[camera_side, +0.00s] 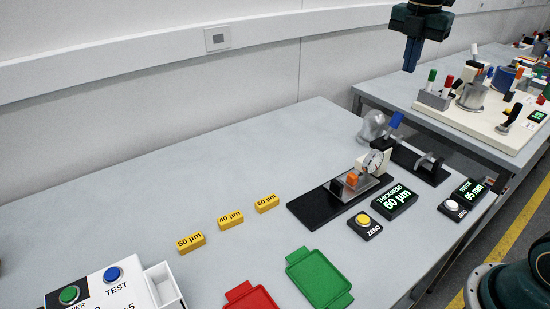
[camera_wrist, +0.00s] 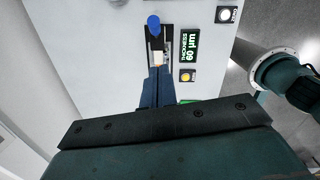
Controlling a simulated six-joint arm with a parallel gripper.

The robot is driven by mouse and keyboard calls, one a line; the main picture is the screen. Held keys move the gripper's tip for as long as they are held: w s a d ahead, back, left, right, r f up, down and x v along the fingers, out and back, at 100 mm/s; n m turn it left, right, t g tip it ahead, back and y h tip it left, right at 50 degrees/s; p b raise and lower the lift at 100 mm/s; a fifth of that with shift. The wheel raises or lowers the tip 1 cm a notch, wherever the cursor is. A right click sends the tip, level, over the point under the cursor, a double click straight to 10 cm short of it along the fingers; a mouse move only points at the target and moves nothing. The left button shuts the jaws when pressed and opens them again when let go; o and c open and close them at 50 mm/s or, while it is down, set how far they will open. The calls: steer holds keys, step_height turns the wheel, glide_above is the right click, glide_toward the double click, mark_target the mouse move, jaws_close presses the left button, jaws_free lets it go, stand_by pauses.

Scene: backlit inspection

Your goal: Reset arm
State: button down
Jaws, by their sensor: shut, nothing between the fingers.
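My gripper (camera_side: 411,64) hangs at the top of the side view, high above the far right end of the bench and well clear of everything on it. It points down, and its fingers are together with nothing between them. In the wrist view my gripper (camera_wrist: 157,72) shows as two dark blue fingers side by side. Beyond their tips, the gauge with a blue lever (camera_wrist: 153,25) shows from above. In the side view the thickness gauge (camera_side: 376,161) stands on a black base, with an orange part at its front.
A thickness display (camera_side: 395,200) reads 60 µm beside a yellow zero button (camera_side: 363,219). Yellow blocks (camera_side: 230,220), a green tray (camera_side: 318,277), a red tray (camera_side: 250,298) and a test box (camera_side: 115,285) are on the bench. Another bench (camera_side: 385,98) stands behind. The bench's back left is clear.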

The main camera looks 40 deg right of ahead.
steer(key=shift+s, duration=0.1)
stand_by(0.3)
steer(key=s+a+f+m+t, duration=0.2)
steer(key=s+a+m, duration=0.4)
steer(key=s+m, duration=0.4)
steer(key=s+a+f+m+t, duration=0.3)
steer(key=s+a+m, duration=0.3)
steer(key=s+m, duration=0.4)
steer(key=shift+s+f+y, duration=0.35)
steer(key=shift+s+y, duration=0.05)
steer(key=shift+s, duration=0.6)
